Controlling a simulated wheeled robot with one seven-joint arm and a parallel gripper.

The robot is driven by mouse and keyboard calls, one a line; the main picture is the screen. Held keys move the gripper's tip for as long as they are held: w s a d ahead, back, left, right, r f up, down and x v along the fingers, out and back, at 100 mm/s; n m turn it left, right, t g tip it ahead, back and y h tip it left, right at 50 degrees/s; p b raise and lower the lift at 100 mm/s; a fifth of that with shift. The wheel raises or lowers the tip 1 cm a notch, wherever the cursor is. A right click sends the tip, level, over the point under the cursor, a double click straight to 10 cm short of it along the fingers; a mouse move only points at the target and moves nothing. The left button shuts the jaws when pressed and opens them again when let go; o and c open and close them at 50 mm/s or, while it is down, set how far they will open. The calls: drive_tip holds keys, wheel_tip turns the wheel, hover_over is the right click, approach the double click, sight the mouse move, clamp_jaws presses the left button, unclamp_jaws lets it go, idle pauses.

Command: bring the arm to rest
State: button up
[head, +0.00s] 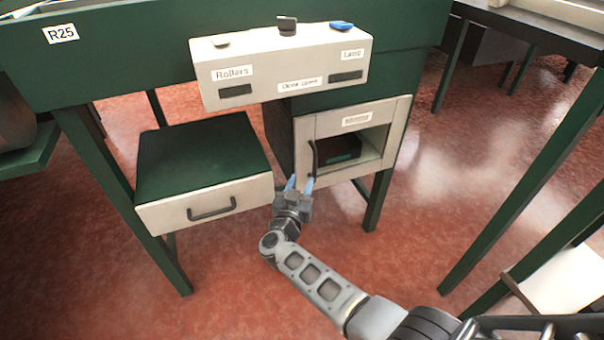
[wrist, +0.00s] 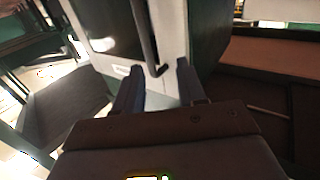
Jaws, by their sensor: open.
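My gripper (head: 300,184) is at the end of my arm, low in front of the cabinet under the green bench in the head view. Its two bluish fingers are apart with nothing seen between them. The fingertips are close to the lower end of the dark handle (head: 313,159) on the cabinet door (head: 302,146); I cannot tell whether they touch. In the wrist view, my gripper (wrist: 160,85) has its fingers spread, with the handle (wrist: 145,38) just beyond them. The door has a window, and a dark interior shows through it.
A drawer (head: 207,204) with a pale front and dark handle is left of my gripper. A control box (head: 283,70) labelled Rollers and Lamp sits above on the green bench (head: 120,50). Bench legs (head: 378,201) stand nearby. Red floor (head: 420,200) is open to the right.

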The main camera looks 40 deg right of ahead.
drive_tip(key=shift+s+f, duration=0.1)
drive_tip(key=shift+s, duration=0.15)
idle(0.3)
drive_tip(key=s+a+r+n+t+y+p, duration=0.1)
drive_tip(key=s+a+n+t+y, duration=0.15)
drive_tip(key=s, duration=0.65)
drive_tip(key=s+a+r+n+t+y+p, duration=0.1)
drive_tip(key=s+a+r+y, duration=0.15)
drive_tip(key=s, duration=0.55)
drive_tip(key=s+a+n+t+y+p, duration=0.15)
drive_tip(key=s+a, duration=0.25)
drive_tip(key=s, duration=0.5)
drive_tip(key=s+a+r+n+g+y+p, duration=0.1)
drive_tip(key=s+r+n+y, duration=0.1)
drive_tip(key=s+r, duration=0.8)
drive_tip(key=s+a+r+n+g+y+p, duration=0.1)
drive_tip(key=s+r+y, duration=0.4)
drive_tip(key=s+r, duration=0.6)
drive_tip(key=shift+s+a+r+n, duration=0.3)
drive_tip(key=shift+s+a+n, duration=0.5)
drive_tip(key=shift+s, duration=0.1)
